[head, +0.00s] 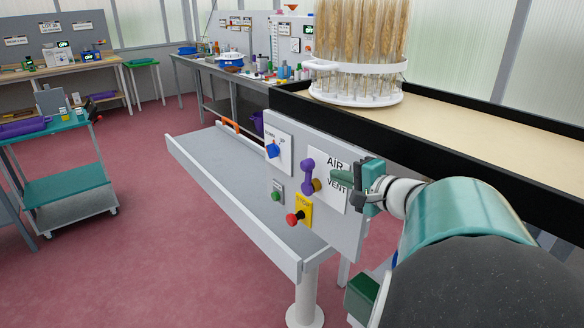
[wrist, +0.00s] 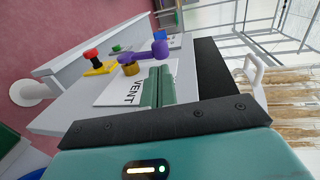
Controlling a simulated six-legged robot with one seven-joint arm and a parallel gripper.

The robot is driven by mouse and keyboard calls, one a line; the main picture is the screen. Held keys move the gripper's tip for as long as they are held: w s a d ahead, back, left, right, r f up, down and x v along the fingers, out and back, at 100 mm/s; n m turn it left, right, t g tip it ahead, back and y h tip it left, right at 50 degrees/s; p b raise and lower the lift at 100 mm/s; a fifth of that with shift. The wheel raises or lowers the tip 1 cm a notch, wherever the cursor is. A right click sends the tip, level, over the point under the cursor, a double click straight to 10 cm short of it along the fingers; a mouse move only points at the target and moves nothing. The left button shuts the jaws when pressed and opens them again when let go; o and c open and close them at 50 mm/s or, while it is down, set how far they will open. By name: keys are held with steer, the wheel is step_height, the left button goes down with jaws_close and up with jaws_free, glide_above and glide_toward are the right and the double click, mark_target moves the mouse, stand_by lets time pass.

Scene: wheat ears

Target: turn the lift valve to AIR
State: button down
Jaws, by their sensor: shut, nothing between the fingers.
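The lift valve has a purple lever (head: 307,174) with a knob at its upper end, beside a brass hub (head: 317,185). It sits on a white plate lettered AIR (head: 335,162) above and VENT (head: 337,184) below. The lever stands roughly upright, left of the lettering. My gripper (head: 334,175) is in front of the plate, just right of the lever, its green fingers together and empty. In the wrist view the closed fingers (wrist: 158,84) point towards the purple lever (wrist: 150,52) and brass hub (wrist: 130,68). Whether they touch the lever I cannot tell.
The grey panel also carries a blue knob (head: 272,151), a green button (head: 277,196) and a red knob (head: 292,218) on a yellow plate. A black-edged bed (head: 480,135) with a white rack of wheat (head: 358,85) stands behind. A grey tray (head: 225,175) extends left.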

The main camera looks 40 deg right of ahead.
mark_target(308, 164)
steer(key=w, duration=0.2)
steer(key=w+f, duration=0.1)
steer(key=w, duration=0.4)
steer(key=shift+a+f, duration=0.1)
steer(key=shift+f, duration=0.05)
steer(key=shift+w, duration=0.1)
steer(key=shift+w+a+r, duration=0.1)
steer(key=shift+w+r, duration=0.15)
steer(key=shift+w, duration=0.55)
